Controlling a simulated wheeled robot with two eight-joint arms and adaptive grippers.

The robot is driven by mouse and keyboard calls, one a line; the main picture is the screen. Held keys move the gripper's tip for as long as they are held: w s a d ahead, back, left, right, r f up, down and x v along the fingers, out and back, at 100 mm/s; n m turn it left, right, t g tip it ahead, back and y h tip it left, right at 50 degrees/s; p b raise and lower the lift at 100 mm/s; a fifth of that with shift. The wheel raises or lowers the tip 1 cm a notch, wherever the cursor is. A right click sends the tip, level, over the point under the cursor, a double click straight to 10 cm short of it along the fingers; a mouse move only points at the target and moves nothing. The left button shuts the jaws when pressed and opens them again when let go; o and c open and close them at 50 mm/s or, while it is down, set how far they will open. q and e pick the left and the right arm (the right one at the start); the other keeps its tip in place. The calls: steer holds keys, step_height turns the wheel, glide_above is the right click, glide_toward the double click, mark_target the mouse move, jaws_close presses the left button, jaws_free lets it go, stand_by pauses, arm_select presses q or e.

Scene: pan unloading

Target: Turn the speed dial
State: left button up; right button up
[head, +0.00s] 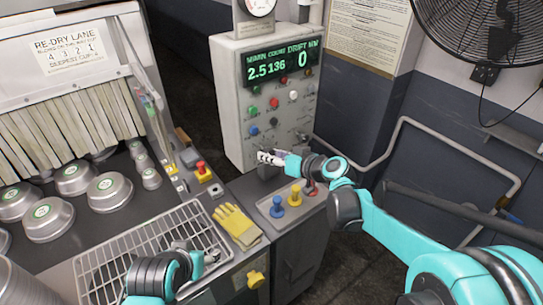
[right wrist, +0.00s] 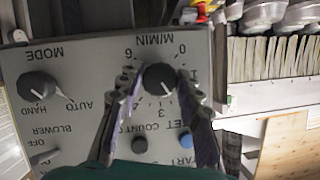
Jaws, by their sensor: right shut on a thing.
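The speed dial (right wrist: 160,79) is a round black knob with a white pointer, under the M/MIN label on the grey control panel (right wrist: 75,125). In the right wrist view the panel is upside down, and the pointer points between 1 and 3. My right gripper (right wrist: 160,98) has a finger on each side of the dial and is shut on it. In the head view my right gripper (head: 266,157) reaches the panel's lower part and hides the dial. The green display (head: 281,63) reads 2.5, 136 and 0. My left gripper (head: 178,262) is over the wire rack; its fingertips are unclear.
The MODE knob (right wrist: 37,86) sits beside the dial. Blue and yellow knobs (head: 295,194) stand on the ledge below the panel. Yellow gloves (head: 237,224) lie beside the wire rack (head: 135,243). Several metal pans (head: 110,190) stand at left. A wall pipe (head: 440,135) runs at right.

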steer(key=m+y+b, duration=0.1)
steer(key=m+y, duration=0.1)
steer(key=m, duration=0.1)
steer(key=shift+f+m+g, duration=0.1)
steer(key=shift+m+g, duration=0.3)
stand_by(0.4)
steer(key=o, duration=1.1)
steer(key=shift+o, duration=0.2)
steer(key=shift+d, duration=0.1)
steer(key=v, duration=1.2)
steer(key=shift+f, duration=0.15)
steer(key=shift+w+d, duration=0.15)
